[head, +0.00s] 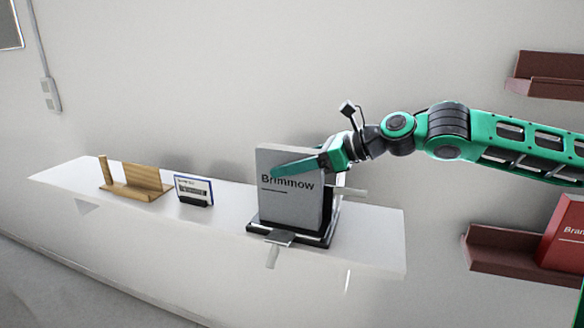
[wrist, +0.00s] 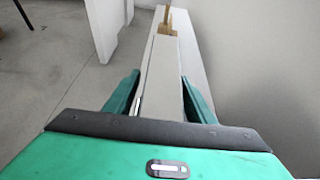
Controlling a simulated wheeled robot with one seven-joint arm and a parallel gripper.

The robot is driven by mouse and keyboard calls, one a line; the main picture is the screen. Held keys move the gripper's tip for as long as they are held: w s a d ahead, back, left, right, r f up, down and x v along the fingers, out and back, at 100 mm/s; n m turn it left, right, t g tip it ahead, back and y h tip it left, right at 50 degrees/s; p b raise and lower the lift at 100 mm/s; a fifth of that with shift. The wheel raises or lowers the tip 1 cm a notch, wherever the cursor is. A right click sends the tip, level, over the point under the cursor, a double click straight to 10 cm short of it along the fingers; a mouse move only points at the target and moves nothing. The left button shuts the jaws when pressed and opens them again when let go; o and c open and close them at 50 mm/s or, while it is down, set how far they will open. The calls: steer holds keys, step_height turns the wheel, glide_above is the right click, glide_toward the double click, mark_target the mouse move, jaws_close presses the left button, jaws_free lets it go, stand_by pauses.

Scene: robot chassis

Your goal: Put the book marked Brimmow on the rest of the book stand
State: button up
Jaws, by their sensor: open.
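The grey book marked Brimmow (head: 292,205) stands upright on the black book stand (head: 318,240), on the white shelf. Its dark lettering faces the head camera, partly covered by a finger. My gripper (head: 285,169) is open around the book's upper part, with one green finger across the front cover and the other hidden behind it. In the wrist view, the book's pale edge (wrist: 163,75) runs between the two spread fingers of my gripper (wrist: 160,95). Whether either finger touches the book is unclear.
A small framed sign (head: 194,189) and a wooden holder (head: 135,181) stand farther left on the white shelf (head: 225,220). Grey tabs (head: 279,237) stick out from the stand. Dark red wall ledges (head: 500,250) are at the right, the lower one holding a red book (head: 565,235).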

steer(key=v, duration=1.2)
